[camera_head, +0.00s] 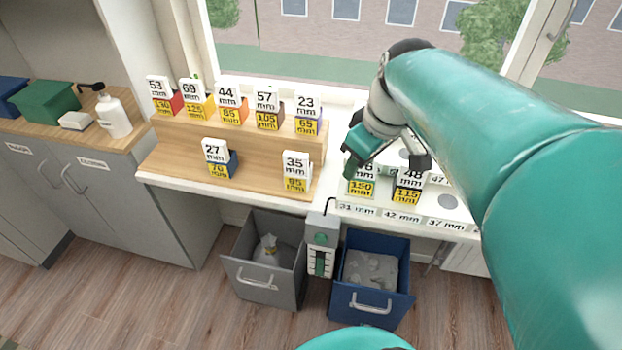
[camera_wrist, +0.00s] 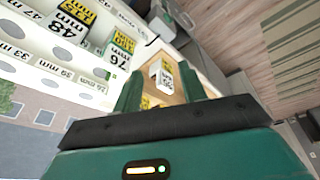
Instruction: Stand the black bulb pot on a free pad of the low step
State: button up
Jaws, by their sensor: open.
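My gripper (camera_head: 354,162) hangs above the left end of the white stepped stand (camera_head: 470,222). It is open and empty, its two fingers apart in the wrist view (camera_wrist: 160,92). The front low step carries size labels and a bare round grey pad (camera_head: 448,202). A pot tagged 48 mm (camera_head: 408,184) and one tagged 76 mm (camera_wrist: 122,50), partly behind my gripper in the head view, stand on this stand. A pot tagged 35 mm (camera_head: 296,172) on the wooden step shows between my fingers in the wrist view. Tags hide most pot bodies; I cannot tell which is black.
A wooden two-level stand (camera_head: 165,165) holds several tagged pots, including one tagged 27 mm (camera_head: 218,160). A grey bin (camera_head: 262,285) and a blue bin (camera_head: 370,300) stand below. A soap bottle (camera_head: 114,118) and green box (camera_head: 48,102) stand on the left counter.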

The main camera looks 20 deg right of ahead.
jog(key=s+a+f+m+t, duration=0.1)
jog(key=s+a+m, duration=0.3)
jog(key=a, duration=0.5)
jog(key=shift+s+a+f+m+t+h, duration=0.3)
jog(key=shift+s+a+f+t+h, duration=0.1)
jog(key=shift+s+t, duration=0.55)
jog(key=shift+s, duration=0.2)
